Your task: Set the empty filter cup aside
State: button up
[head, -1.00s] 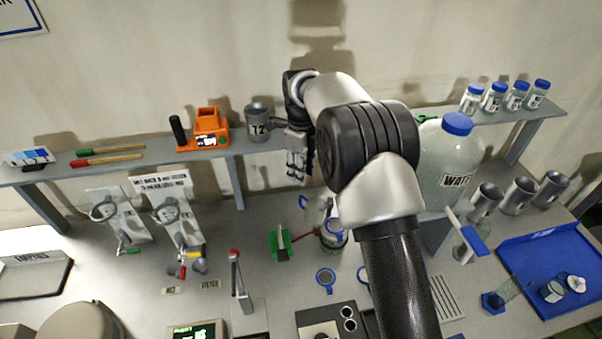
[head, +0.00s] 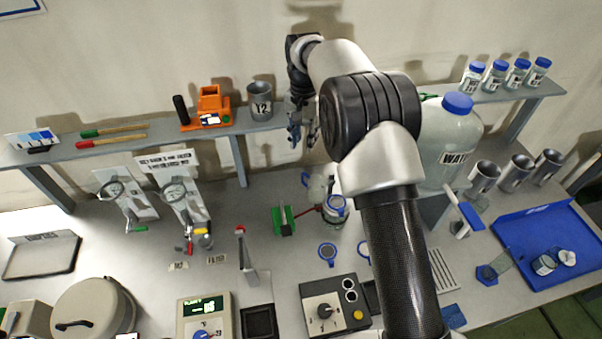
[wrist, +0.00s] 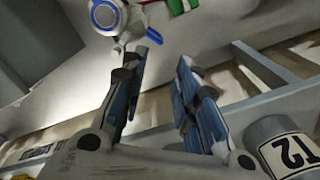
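A grey metal cup (head: 261,100) labelled T2 stands upright on the wall shelf, right of an orange holder. It also shows at the lower right of the wrist view (wrist: 288,150). Whether it is empty cannot be seen. My gripper (head: 303,132) is just right of the cup, at the shelf's front edge, apart from it. In the wrist view my gripper (wrist: 158,75) has its fingers spread with nothing between them. A blue-ringed glass vessel (head: 335,204) stands on the bench below; it shows at the top of the wrist view (wrist: 106,16).
The shelf (head: 195,140) also holds the orange holder (head: 209,108) and brushes. A large water bottle (head: 452,150) stands right of my arm. Metal cups (head: 484,178) and a blue tray (head: 520,228) are at the right. A green block (head: 283,221) sits beside the glass vessel.

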aim_at(303, 175)
notch_tip(303, 175, down, 16)
jog(key=n, duration=1.1)
jog(key=shift+w+r+n, duration=0.1)
jog(key=shift+r+n, duration=0.15)
jog(key=shift+n, duration=0.05)
jog(key=shift+c, duration=0.5)
grip_shut()
jog(key=shift+a, duration=0.1)
